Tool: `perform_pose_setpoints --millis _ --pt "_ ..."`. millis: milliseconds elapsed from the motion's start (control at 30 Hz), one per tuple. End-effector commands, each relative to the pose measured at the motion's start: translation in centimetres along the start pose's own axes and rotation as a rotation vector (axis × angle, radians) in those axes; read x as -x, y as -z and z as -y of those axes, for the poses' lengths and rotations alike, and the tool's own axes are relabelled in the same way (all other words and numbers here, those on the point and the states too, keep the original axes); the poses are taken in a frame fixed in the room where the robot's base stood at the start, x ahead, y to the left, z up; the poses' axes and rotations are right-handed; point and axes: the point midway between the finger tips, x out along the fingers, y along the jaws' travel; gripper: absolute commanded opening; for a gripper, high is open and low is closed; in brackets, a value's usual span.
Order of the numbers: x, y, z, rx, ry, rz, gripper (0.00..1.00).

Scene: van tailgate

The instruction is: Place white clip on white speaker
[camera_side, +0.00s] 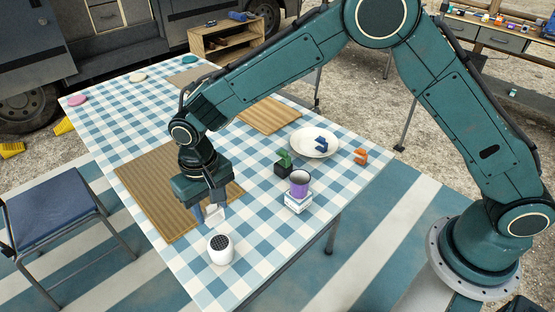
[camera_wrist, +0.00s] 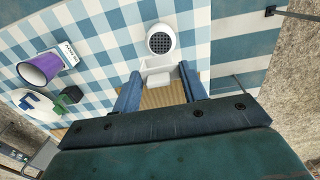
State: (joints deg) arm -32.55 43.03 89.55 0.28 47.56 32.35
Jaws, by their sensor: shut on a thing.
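The white speaker (camera_side: 221,249) is a small rounded cylinder with a dark grille on top, upright near the front edge of the checked table. It also shows in the wrist view (camera_wrist: 161,40). My gripper (camera_side: 207,213) is low over the table, just behind the speaker in the side view. It is shut on the white clip (camera_wrist: 158,72), which lies between the two blue fingertips in the wrist view. The clip shows small and partly hidden in the side view (camera_side: 214,212). The clip appears close to the speaker but not on top of it.
A brown ribbed mat (camera_side: 150,190) lies under my gripper. A white plate (camera_side: 315,148) holds a blue clip; an orange clip (camera_side: 360,157) lies nearby.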

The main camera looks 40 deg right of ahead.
Motion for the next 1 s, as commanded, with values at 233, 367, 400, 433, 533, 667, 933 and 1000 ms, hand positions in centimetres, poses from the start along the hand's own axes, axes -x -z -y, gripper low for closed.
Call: perform_pose_setpoints --millis 233,367,400,433,533,667,933,1000 --pt "-3.5 0.0 0.0 0.000 -0.001 0.001 0.21" --pt "-4.0 0.0 0.0 0.000 0.000 0.000 0.21" --pt "-4.0 0.0 0.0 0.000 0.000 0.000 0.21" --pt "-4.0 0.0 0.0 0.000 0.000 -0.001 0.21" --pt "-4.1 0.0 0.0 0.000 0.000 0.000 0.21" --pt "-5.0 0.0 0.0 0.000 -0.001 0.002 0.21" --pt "-7.9 0.0 0.0 0.000 -0.001 0.001 0.21" --pt "-8.2 0.0 0.0 0.000 0.000 0.001 0.21"
